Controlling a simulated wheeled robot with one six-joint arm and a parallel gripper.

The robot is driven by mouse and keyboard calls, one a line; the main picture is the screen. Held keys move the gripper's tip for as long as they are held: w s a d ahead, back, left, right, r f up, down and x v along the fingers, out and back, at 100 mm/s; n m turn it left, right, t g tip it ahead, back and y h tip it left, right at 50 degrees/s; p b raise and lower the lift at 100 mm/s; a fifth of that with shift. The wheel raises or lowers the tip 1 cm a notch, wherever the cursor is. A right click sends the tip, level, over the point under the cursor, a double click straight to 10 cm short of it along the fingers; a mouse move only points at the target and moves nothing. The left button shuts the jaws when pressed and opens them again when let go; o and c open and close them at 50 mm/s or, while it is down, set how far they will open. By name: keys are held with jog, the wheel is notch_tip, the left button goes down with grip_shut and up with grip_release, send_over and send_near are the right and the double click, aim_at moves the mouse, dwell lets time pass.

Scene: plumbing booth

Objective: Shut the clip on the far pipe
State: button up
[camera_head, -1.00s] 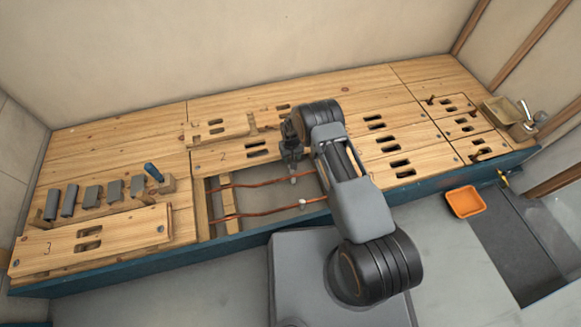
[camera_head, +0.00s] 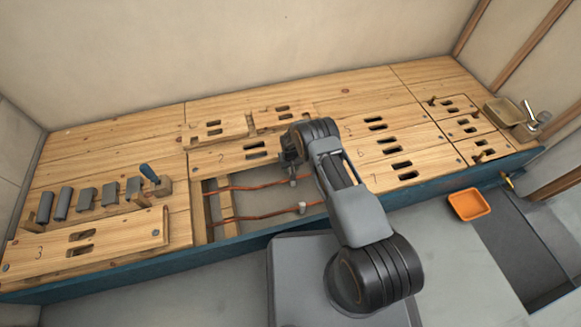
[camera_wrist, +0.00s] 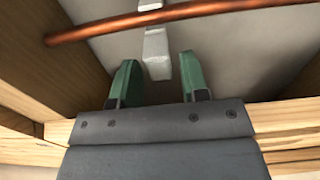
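The far copper pipe (camera_head: 250,187) runs across the open floor bay, and it crosses the top of the wrist view (camera_wrist: 190,12). A pale grey clip (camera_wrist: 156,48) sits at this pipe, with one part above it and a wider part on the gripper side. Whether the clip is shut is not clear. In the head view the clip (camera_head: 293,182) is small, just below my gripper (camera_head: 291,160). In the wrist view my gripper (camera_wrist: 160,78) is open, its green fingertips apart, with the clip's lower end between or just beyond them. Nothing is held.
The near pipe (camera_head: 262,215) has its own pale clip (camera_head: 302,207). Wooden boards (camera_head: 235,155) edge the bay. An orange tray (camera_head: 468,204) is on the floor at right.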

grip_shut()
jog(key=shift+s+r+p, duration=0.1)
jog(key=shift+r+p, duration=0.05)
jog(key=shift+p, duration=0.25)
jog(key=shift+s+r+t+p, duration=0.15)
jog(key=shift+s+t+p, duration=0.05)
jog(key=shift+t+p, duration=0.55)
jog(key=t+p, duration=0.1)
jog(key=s+t+y+p, duration=0.1)
jog(key=p, duration=0.1)
jog(key=shift+s+d+r+t, duration=0.1)
jog(key=shift+d+t, duration=0.05)
jog(key=shift+t, duration=0.2)
jog(key=shift+s+d+f+t, duration=0.1)
jog(key=shift+s+f+t, duration=0.2)
jog(key=shift+t, duration=0.6)
jog(key=shift+s+r+t+y, duration=0.1)
jog(key=shift+s+t+y, duration=0.2)
jog(key=shift+t, duration=0.5)
